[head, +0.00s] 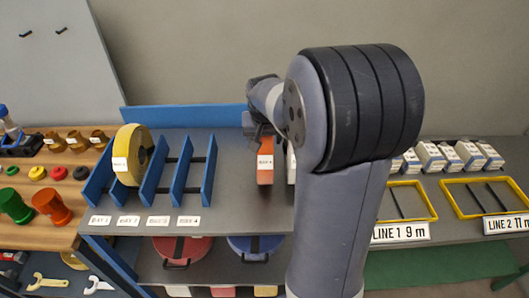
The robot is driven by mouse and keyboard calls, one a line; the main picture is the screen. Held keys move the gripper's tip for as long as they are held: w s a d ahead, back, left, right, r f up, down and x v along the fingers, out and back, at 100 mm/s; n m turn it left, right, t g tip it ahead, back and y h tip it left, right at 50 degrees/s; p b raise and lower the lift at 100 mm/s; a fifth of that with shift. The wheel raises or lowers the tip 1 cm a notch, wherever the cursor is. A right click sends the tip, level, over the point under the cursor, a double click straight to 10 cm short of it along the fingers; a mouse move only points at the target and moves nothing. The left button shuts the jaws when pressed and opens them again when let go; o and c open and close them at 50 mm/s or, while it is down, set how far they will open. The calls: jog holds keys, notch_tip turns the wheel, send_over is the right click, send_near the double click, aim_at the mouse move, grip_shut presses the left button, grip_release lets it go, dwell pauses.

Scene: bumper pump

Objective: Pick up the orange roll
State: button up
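The orange roll (265,172) shows edge-on as a narrow upright orange shape with a white label, on the grey bench top just left of my arm. My gripper (258,129) is directly above and behind its upper end in the head view. My wrist and the dark gripper body overlap this area, and the fingertips are not clear. I cannot tell whether the fingers touch the roll or whether they are open or shut.
A yellow roll (133,156) stands in the blue divider rack (208,172) at left. A pale object (291,166) is close right of the orange roll, partly behind my arm. Yellow frames (408,186) and white boxes (431,156) are at right.

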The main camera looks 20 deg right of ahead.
grip_shut()
dwell(0.4)
jog(key=shift+w+r, duration=0.1)
